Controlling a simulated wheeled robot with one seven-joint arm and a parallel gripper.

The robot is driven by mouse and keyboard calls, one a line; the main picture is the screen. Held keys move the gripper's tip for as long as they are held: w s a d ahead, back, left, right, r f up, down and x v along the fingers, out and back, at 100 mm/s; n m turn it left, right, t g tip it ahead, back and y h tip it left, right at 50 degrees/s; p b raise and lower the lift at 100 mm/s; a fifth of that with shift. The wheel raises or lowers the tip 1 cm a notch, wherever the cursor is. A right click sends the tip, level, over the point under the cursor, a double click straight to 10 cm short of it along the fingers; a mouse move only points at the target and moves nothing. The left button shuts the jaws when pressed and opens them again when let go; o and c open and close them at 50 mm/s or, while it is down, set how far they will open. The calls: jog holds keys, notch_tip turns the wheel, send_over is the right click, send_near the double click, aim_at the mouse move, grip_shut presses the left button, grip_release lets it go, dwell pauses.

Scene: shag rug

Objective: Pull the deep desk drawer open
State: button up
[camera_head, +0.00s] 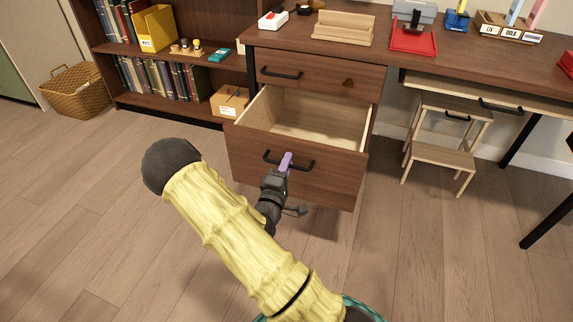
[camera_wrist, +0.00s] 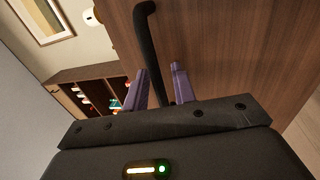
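The deep desk drawer (camera_head: 252,167) is the lower drawer of the wooden desk pedestal. It stands pulled well out, its pale, empty-looking inside (camera_head: 312,122) showing from above. Its black bar handle (camera_head: 302,165) is on the front; the handle also shows in the wrist view (camera_wrist: 146,40), running down between my fingers. My gripper (camera_head: 286,162) is at the middle of this handle. In the wrist view its two purple fingers (camera_wrist: 160,85) stand apart on either side of the bar, with a narrow gap by the right finger. The handle's lower end is hidden behind my gripper.
The shallow upper drawer (camera_head: 325,76) is shut. A bookshelf (camera_head: 180,105) with a small box (camera_head: 230,101) stands left of the pedestal. A step stool (camera_head: 440,155) stands under the desk (camera_head: 470,52) to the right. The wooden floor (camera_head: 75,200) is clear in front and left.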

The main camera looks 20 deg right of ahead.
jog(key=p+v, duration=0.5)
jog(key=v, duration=1.2)
jog(key=shift+a, duration=0.25)
